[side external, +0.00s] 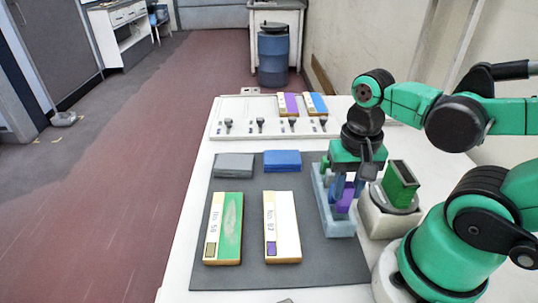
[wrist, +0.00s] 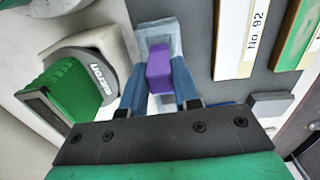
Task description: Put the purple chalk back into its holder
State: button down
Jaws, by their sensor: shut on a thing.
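The purple chalk (side external: 345,199) is a short block between the blue fingers of my gripper (side external: 348,188). In the wrist view the chalk (wrist: 159,68) stands between the two fingers, and my gripper (wrist: 157,80) is shut on it. The holder (side external: 337,228) is a long, pale blue open tray on the dark mat. The chalk is over or within the front half of the holder; I cannot tell whether it touches the bottom. The wrist view shows the holder's end (wrist: 156,28) beyond the chalk. My fingers hide part of the tray's middle.
A pale device with a green block (side external: 401,184) stands close right of the holder. Boards No. 59 (side external: 224,228) and No. 92 (side external: 283,227), a grey block (side external: 234,166) and a blue block (side external: 282,161) lie left on the mat (side external: 250,187). A panel with knobs (side external: 245,114) is behind.

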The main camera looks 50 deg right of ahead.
jog(key=shift+f, duration=0.3)
jog(key=shift+f, duration=0.75)
jog(key=shift+f, duration=0.1)
jog(key=c, duration=0.6)
grip_release()
jog(key=shift+o, duration=0.2)
jog(key=shift+r, duration=3.5)
